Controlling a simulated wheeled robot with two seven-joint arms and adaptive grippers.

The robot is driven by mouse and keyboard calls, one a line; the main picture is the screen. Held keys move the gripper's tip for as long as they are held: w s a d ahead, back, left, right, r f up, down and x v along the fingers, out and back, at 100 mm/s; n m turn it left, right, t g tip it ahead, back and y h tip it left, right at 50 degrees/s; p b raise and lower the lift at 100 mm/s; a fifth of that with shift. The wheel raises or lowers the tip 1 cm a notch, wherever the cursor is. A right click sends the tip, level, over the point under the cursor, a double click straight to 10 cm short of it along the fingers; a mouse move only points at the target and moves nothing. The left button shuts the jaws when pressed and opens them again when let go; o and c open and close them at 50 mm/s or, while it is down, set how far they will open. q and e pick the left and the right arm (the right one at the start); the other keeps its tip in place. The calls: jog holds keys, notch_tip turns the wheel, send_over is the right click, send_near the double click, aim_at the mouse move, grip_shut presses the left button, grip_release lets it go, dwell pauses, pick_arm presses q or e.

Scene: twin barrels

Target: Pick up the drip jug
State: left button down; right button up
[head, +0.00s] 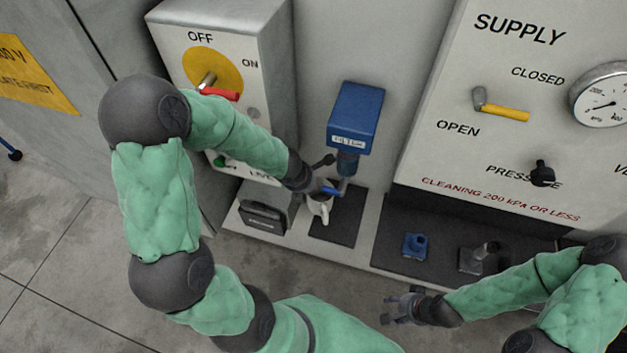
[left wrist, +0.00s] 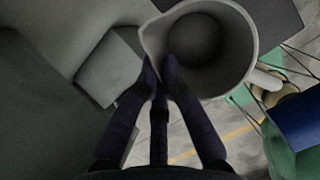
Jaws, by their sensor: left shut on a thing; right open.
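The drip jug (head: 319,207) is a pale grey jug with a side handle, over the dark pad below the blue dispenser in the head view. In the left wrist view the jug (left wrist: 240,40) is seen from above, its mouth open and its handle at the right. My left gripper (left wrist: 160,68) is shut on the jug's wall at the rim, one fingertip inside the mouth and one outside. In the head view the jug is partly hidden by this gripper (head: 317,186). I cannot tell whether its base touches the pad. My right gripper (head: 394,308) is open and empty.
The blue dispenser (head: 354,118) with its spout and blue lever hangs close above the jug. A grey box (head: 264,217) stands left of the pad (head: 343,229). A blue fitting (head: 414,246) and a grey fitting (head: 476,259) sit on the dark tray at right.

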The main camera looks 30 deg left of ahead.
pick_arm(q)
jog(key=s+b, duration=0.1)
jog(key=s, duration=1.3)
jog(key=shift+s+a, duration=0.35)
